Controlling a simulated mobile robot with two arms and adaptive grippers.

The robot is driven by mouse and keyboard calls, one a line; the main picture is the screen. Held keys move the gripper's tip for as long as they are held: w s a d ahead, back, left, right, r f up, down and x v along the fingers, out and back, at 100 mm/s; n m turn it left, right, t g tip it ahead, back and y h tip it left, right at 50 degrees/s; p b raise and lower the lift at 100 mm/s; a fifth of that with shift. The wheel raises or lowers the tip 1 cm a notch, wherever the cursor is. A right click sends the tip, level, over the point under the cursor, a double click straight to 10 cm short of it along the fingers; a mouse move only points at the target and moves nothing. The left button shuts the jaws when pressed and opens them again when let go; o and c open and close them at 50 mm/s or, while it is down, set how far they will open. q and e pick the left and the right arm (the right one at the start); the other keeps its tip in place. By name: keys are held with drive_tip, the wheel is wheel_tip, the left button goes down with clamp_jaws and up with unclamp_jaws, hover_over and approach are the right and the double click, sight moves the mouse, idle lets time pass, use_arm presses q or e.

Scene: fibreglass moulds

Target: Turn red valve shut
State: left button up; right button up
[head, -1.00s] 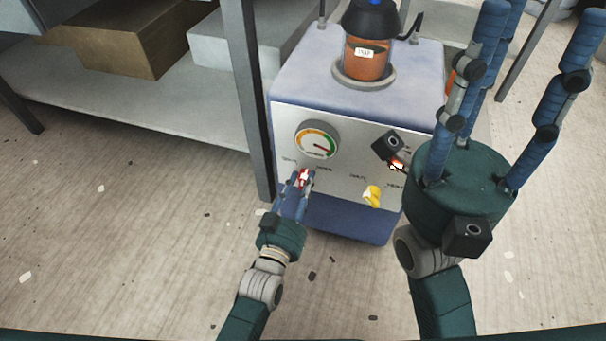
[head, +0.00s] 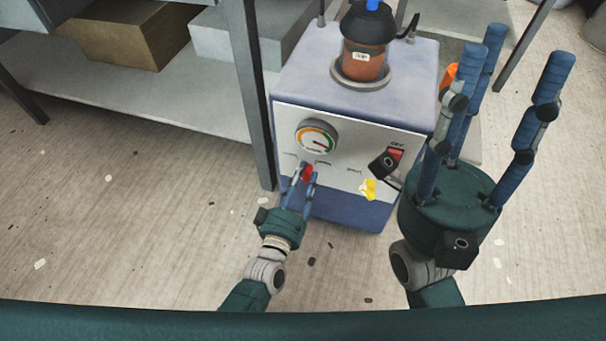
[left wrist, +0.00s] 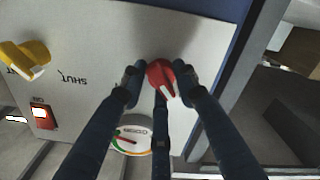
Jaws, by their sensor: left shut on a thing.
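The red valve (head: 308,170) is a small knob on the front panel of the blue-grey machine, below the round gauge. My left gripper (head: 305,181) is at the knob, shut on it, and partly hides it in the head view. In the left wrist view the red valve (left wrist: 158,72), with a white pointer mark, sits between the dark blue fingers (left wrist: 160,85); the mark points toward the lower right of that picture. My right gripper (head: 524,48) is open and empty, fingers pointing up, to the right of the machine.
A yellow valve (head: 368,188) and a red rocker switch (head: 395,154) are on the same panel. The gauge (head: 316,137) is above the red valve. A pot of orange-brown liquid (head: 365,62) stands on top. A shelf post (head: 252,95) is close on the left.

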use_arm(q)
drive_tip(key=shift+w+a+r+n, duration=0.1)
drive_tip(key=shift+w+a+n, duration=0.1)
drive_tip(key=shift+a+n, duration=0.25)
drive_tip(key=o, duration=1.1)
drive_tip(key=shift+d, duration=0.1)
drive_tip(key=shift+s+d, duration=0.1)
drive_tip(key=shift+s, duration=0.15)
drive_tip(key=v, duration=1.1)
drive_tip(key=shift+s, duration=0.25)
